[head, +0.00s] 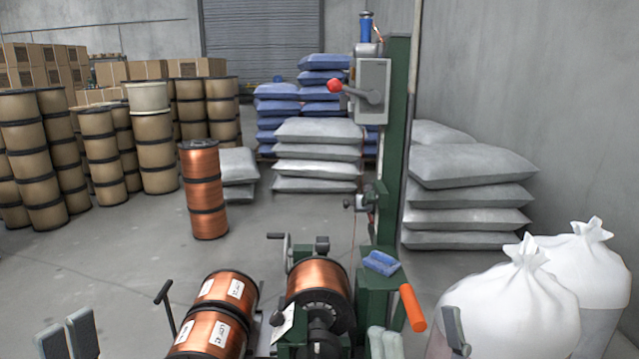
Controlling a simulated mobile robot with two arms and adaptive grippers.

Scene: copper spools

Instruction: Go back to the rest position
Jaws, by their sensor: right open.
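My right gripper (430,338) is at the bottom edge, right of centre, in front of the winding machine. It is open and I see nothing held in it. One dark grey finger shows beside the white sacks; the rest is mostly cut off or hard to tell from the machine. Two grey pads of my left gripper (67,338) show at the bottom left corner, with bare floor behind them. Their opening is unclear and its body is out of frame.
The green machine post (394,130) carries a grey box with a red-knobbed lever. A blue object (381,263) and an orange handle (412,307) are near the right gripper. Tied white sacks (510,300) stand right. A copper spool stack (204,190) stands on open floor.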

